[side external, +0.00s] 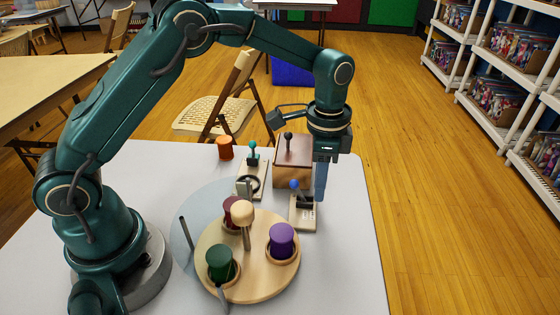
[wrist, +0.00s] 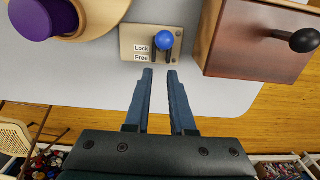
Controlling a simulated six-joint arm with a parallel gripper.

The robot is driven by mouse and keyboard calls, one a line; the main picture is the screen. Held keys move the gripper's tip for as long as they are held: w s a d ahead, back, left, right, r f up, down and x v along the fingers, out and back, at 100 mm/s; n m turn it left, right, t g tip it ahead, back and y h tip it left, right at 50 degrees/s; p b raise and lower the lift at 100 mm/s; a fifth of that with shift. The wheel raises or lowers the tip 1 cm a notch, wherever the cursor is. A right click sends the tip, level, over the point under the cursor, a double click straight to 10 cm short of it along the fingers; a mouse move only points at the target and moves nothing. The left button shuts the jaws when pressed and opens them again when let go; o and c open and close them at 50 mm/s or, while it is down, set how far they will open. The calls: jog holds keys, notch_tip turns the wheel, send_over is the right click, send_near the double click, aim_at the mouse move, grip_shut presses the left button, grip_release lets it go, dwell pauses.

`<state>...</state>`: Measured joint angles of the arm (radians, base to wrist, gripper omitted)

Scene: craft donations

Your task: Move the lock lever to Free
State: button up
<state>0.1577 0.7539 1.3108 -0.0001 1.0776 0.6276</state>
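The lock lever has a blue ball knob (side external: 295,184) and stands on a small beige plate (side external: 302,222) near the table's right side. In the wrist view the blue knob (wrist: 164,40) is at the Lock end of the plate (wrist: 129,34), level with or just beyond the Lock label (wrist: 141,48). The Free label (wrist: 141,57) is on the side nearer my fingers. My gripper (wrist: 159,73) is open and empty, with both fingertips pointing toward the lever and a gap between them. In the side view my gripper (side external: 321,182) hangs just right of the lever, apart from the knob.
A wooden box (side external: 293,165) with a black knob stands behind the lever. A round wooden turntable (side external: 256,283) with purple, green and maroon spools is to its left. Another plate with a teal-knobbed lever (side external: 252,146) and an orange spool (side external: 225,148) stand farther back.

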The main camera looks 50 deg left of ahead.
notch_tip(320, 180, up, 8)
jog(key=shift+f, duration=0.25)
dwell(0.4)
notch_tip(320, 180, up, 7)
jog(key=t, duration=0.2)
send_over(305, 198)
jog(key=s+a+r+n+t, duration=0.1)
jog(key=s+a+r+n, duration=0.1)
jog(key=s+r, duration=0.25)
jog(key=s+f+n, duration=0.2)
jog(key=s, duration=0.2)
jog(key=s+a+f+n+t, duration=0.1)
jog(key=s+f+n, duration=0.1)
jog(key=s, duration=0.2)
jog(key=s+f+n+t, duration=0.1)
jog(key=s+f+n, duration=0.1)
jog(key=s+f, duration=0.1)
jog(key=shift+s+a, duration=0.35)
jog(key=shift+s, duration=0.45)
jog(key=shift+w+f+n+t, duration=0.15)
jog(key=shift+n+t, duration=0.15)
jog(key=shift+n, duration=0.2)
